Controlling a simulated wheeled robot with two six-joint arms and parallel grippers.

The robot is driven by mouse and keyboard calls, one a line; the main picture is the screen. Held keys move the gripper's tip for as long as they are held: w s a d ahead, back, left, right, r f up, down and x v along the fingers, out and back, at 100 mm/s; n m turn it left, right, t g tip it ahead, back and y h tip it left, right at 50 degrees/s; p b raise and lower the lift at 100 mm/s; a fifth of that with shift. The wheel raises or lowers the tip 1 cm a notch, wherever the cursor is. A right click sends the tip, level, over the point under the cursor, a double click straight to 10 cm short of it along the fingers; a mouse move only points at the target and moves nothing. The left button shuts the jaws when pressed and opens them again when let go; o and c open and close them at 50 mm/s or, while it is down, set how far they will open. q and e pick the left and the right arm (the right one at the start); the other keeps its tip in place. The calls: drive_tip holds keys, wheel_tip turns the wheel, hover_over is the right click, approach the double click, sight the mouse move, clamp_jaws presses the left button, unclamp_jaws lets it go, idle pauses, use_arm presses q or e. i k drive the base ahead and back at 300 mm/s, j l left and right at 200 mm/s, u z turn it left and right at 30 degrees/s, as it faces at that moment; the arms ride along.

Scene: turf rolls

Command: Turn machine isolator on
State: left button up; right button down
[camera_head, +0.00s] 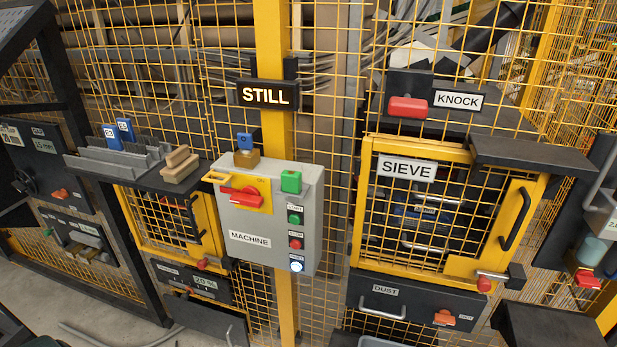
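The machine isolator is a red rotary handle (240,197) on a yellow plate (262,203), on the front of the grey box labelled MACHINE (228,254). The handle lies roughly crosswise, tilted slightly down to the right. A small "ON" mark sits at the plate's upper right. A yellow tab (215,178) sticks out at the plate's upper left. A brass padlock (246,158) with a blue tag (244,141) rests on top of the box; I cannot tell whether it is fastened to anything. Neither of my grippers is in view.
Beside the isolator are a green button (295,219), a red button (295,243) and a lit whitish button (296,266). A lit STILL sign (267,95) hangs above. The SIEVE door (366,200) is at right. A dark shelf (140,178) holds wooden blocks (180,165) at left.

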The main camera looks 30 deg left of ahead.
sight(249, 195)
drive_tip(key=u, duration=1.35)
